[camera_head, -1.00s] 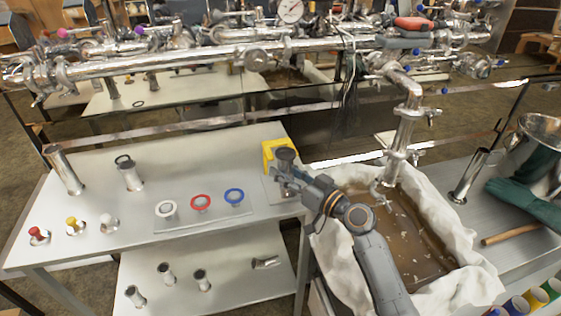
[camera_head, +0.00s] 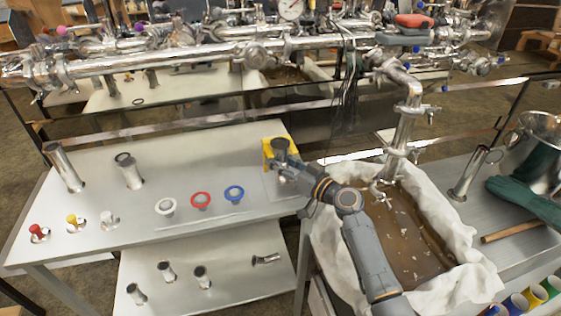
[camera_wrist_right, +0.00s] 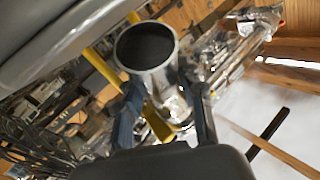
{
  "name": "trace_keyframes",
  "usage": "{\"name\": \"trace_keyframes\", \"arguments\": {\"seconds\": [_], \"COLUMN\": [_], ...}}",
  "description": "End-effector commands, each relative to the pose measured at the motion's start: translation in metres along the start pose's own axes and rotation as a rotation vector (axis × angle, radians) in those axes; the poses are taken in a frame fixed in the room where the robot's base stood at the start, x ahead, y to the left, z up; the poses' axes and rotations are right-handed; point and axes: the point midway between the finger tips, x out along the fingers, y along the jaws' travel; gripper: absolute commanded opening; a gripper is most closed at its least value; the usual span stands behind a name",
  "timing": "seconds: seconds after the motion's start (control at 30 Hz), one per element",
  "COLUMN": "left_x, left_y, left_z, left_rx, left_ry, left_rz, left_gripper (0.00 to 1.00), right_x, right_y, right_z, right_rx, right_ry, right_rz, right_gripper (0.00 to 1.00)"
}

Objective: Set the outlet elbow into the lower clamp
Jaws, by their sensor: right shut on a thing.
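My right gripper (camera_head: 284,163) is shut on a short shiny metal tube with a dark round opening, which I take to be the outlet elbow (camera_head: 279,147). It is right in front of the yellow stand (camera_head: 267,143) on the left table. In the right wrist view the open end of the elbow (camera_wrist_right: 146,47) faces the camera, above the fingers of the gripper (camera_wrist_right: 170,112). Any bend is hidden. A vertical metal pipe (camera_head: 404,128) with clamps hangs over the cloth-lined basin (camera_head: 325,240). Which clamp is the lower one is hard to tell. My left gripper is not in view.
White, red and blue rings (camera_head: 201,201) lie on a plate on the left table (camera_head: 110,215). Metal tubes (camera_head: 64,167) and coloured-topped parts (camera_head: 75,223) stand left of it. Green gloves (camera_head: 525,200) and a wooden stick (camera_head: 512,231) lie at the right.

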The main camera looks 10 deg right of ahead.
Motion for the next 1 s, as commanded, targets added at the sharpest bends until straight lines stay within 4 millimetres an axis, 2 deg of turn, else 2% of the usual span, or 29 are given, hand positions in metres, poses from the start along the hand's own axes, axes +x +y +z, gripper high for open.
{"name": "trace_keyframes", "arguments": {"seconds": [0.1, 0.13, 0.23, 0.57, 0.7, 1.0], "left_x": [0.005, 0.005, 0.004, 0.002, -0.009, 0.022], "left_y": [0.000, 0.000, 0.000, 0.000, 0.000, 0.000], "left_z": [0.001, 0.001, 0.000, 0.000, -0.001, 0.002], "left_rx": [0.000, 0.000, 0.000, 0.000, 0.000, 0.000], "left_ry": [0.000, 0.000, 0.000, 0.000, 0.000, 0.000], "left_rz": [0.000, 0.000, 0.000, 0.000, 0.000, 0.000], "left_gripper": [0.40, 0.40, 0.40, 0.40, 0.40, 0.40], "right_x": [0.000, 0.000, 0.000, 0.000, 0.000, -0.058], "right_y": [0.001, 0.001, 0.001, 0.001, 0.000, 0.000], "right_z": [0.003, 0.003, 0.002, 0.002, 0.000, 0.014], "right_rx": [-0.002, -0.002, -0.001, 0.000, 0.004, -0.006], "right_ry": [0.001, 0.000, 0.000, 0.000, -0.001, -0.003], "right_rz": [0.000, 0.000, 0.000, 0.000, 0.000, 0.000], "right_gripper": [0.00, 0.40, 0.61, 0.61, 0.61, 0.61]}}
